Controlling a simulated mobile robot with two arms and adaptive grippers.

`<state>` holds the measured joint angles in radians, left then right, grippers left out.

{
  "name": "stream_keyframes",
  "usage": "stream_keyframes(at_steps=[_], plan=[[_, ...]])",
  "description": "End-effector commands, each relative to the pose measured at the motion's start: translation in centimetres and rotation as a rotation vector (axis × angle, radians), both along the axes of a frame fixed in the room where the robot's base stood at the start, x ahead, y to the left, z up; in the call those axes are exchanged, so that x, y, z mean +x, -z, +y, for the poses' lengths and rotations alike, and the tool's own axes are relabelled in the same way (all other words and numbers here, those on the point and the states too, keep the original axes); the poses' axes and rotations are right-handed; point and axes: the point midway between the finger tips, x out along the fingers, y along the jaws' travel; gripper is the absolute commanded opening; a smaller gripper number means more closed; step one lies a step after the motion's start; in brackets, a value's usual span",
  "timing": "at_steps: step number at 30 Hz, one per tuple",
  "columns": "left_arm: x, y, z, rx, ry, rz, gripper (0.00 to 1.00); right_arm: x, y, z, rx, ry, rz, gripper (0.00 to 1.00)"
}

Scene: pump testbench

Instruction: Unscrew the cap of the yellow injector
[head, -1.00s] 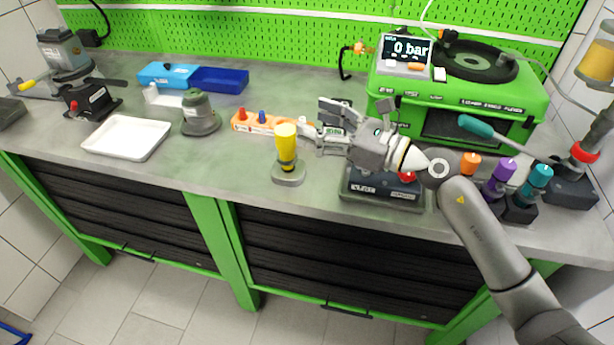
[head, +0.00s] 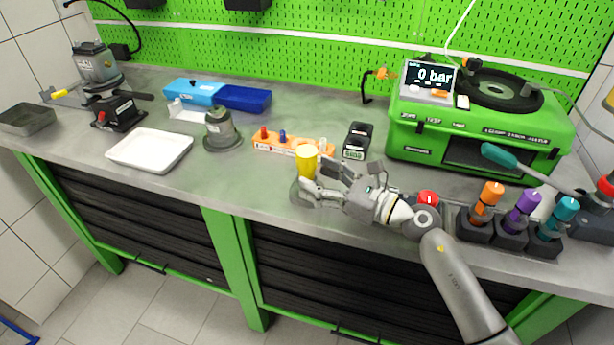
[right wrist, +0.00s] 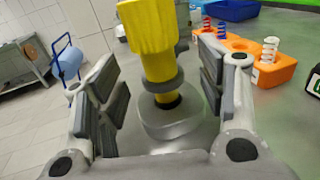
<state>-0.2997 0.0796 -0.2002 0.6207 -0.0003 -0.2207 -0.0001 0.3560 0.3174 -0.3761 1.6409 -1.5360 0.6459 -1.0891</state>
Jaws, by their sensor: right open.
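The yellow injector (head: 306,160) stands upright on a round grey base near the front edge of the bench. Its broad yellow cap (right wrist: 145,25) tops a narrower yellow body with a grey collar in the right wrist view. My right gripper (head: 317,182) is open at the injector, coming from the right. In the right wrist view its fingers (right wrist: 160,85) stand on either side of the injector, with a clear gap on the left and a smaller one on the right. Part of the lower injector is hidden by the fingers in the head view. My left gripper is not in view.
An orange rack (head: 290,147) with small springs stands just behind. A grey-green device (head: 221,130) and white tray (head: 150,150) are to the left. Orange, purple and teal injectors (head: 522,212) in black holders and the green test bench (head: 475,130) are to the right.

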Motion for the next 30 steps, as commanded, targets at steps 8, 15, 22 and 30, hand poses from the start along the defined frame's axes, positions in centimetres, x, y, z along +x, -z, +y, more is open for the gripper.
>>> stream_keyframes(at_steps=[8,15,22,30], plan=[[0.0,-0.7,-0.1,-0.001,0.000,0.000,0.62,1.7,-0.1,2.6,0.000,-0.001,0.000,0.64],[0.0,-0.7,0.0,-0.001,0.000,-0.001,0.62,1.8,0.0,2.7,-0.001,0.000,-0.001,0.64],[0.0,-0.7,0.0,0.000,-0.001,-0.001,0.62,1.8,0.0,2.7,0.000,0.000,0.000,0.36],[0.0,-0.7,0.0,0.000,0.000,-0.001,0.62,1.7,-0.1,2.7,0.002,-0.001,-0.001,0.10]])
